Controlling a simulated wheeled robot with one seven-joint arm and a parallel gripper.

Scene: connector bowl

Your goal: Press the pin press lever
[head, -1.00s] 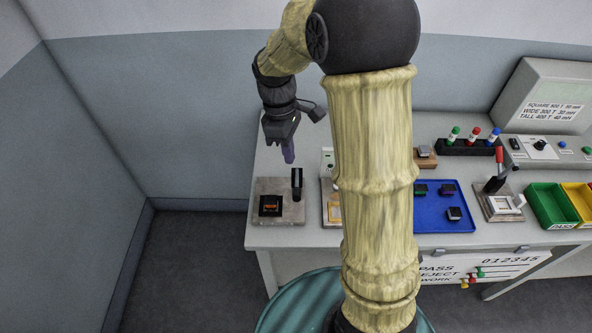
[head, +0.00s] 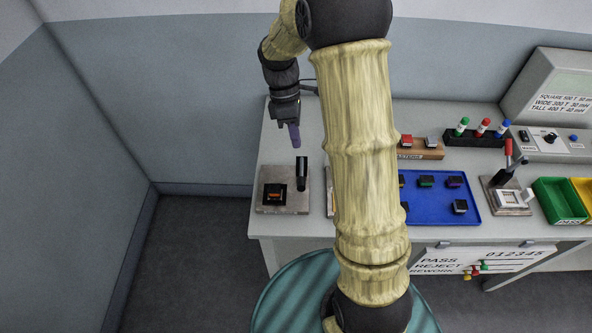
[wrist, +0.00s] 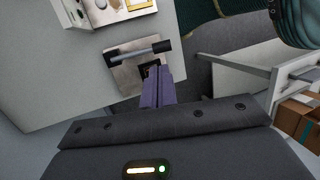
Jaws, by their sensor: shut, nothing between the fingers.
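The press at the bench's left end has a grey base plate (head: 297,204), an upright black lever (head: 301,174) and a dark block with an orange part (head: 275,194). In the wrist view its lever (wrist: 138,52) is a pale bar with dark ends across the plate (wrist: 121,70). My gripper (head: 296,145) has purple fingers, shut and empty, pointing down just above and behind the lever top. In the wrist view the fingertips (wrist: 152,72) sit close to the lever and partly hide the block. I cannot tell whether they touch the lever.
A second fixture (head: 508,202) with a red-handled lever (head: 508,152) stands right of the blue tray (head: 416,214). Green (head: 556,202) and yellow bins are beyond it. My arm hides the bench middle. Bare bench (head: 275,150) lies left of my gripper.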

